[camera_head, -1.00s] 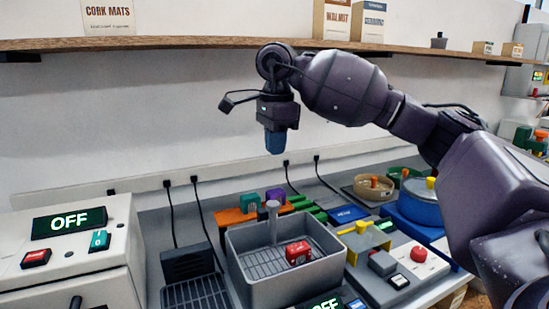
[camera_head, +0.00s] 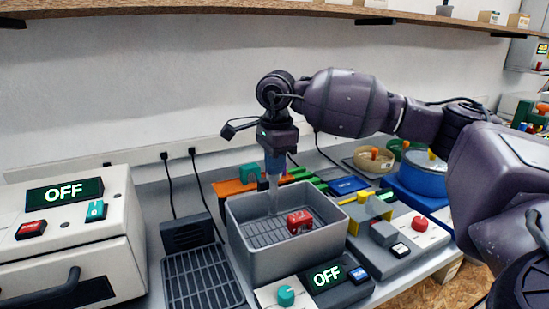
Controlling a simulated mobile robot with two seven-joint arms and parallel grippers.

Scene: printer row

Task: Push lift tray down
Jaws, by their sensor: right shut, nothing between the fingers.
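The lift tray is a dark mesh tray (camera_head: 264,237) low inside a grey open-topped tub (camera_head: 290,262). A pale grey upright post (camera_head: 273,194) rises from it near the back of the tub. My right gripper (camera_head: 275,169) points straight down with its blue fingertips shut and empty. It is in line with the top of the post, and it hides the knob seen there before. I cannot tell whether they touch. A red block (camera_head: 299,222) sits in the tub at the right. My left gripper is not in view.
A white machine (camera_head: 70,240) reading OFF stands at left, with a dark rack (camera_head: 200,277) beside the tub. A control panel (camera_head: 328,276) reading OFF is in front. Grey units with a red button (camera_head: 420,223) and a blue pot (camera_head: 423,178) are at right.

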